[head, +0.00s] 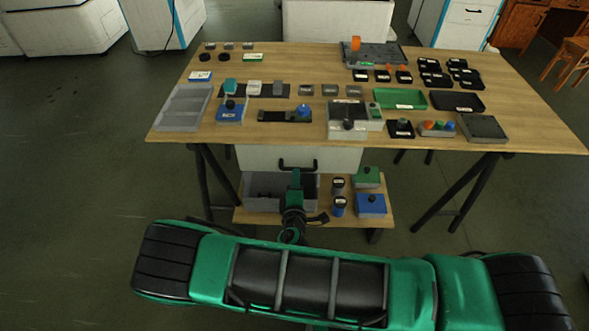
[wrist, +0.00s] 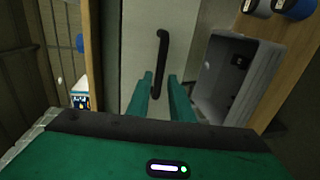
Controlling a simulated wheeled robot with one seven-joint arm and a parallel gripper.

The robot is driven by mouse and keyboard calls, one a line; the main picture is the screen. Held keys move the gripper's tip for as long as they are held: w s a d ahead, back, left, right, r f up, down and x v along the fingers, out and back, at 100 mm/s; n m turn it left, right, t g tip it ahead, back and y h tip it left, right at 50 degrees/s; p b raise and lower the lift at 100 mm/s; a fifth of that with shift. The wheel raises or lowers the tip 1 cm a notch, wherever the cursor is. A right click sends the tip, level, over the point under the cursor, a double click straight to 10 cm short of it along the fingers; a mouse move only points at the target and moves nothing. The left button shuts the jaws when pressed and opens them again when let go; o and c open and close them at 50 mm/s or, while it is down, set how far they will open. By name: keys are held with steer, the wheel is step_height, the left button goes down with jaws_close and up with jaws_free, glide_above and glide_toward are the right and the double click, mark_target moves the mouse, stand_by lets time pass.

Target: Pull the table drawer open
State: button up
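The table drawer (head: 340,157) has a pale grey front under the wooden table top, and it looks shut. Its black bar handle (head: 298,165) sits at the middle of the front. In the wrist view the handle (wrist: 160,62) runs upright in the picture on the pale drawer front (wrist: 135,50). My gripper (head: 296,178) is just in front of the drawer. In the wrist view its two green fingers (wrist: 160,78) are apart, with the lower end of the handle in line with the gap between them. I cannot tell whether they touch the handle.
The table (head: 225,75) carries many small blocks, trays and boxes. Below the drawer, a wooden shelf (head: 325,216) holds a grey bin (head: 262,205), a blue box (head: 370,204), a green box (head: 366,177) and dark-topped cylinders. Black trestle legs (head: 203,180) stand at both sides.

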steer(key=x, duration=0.6)
steer(key=shift+d, duration=0.1)
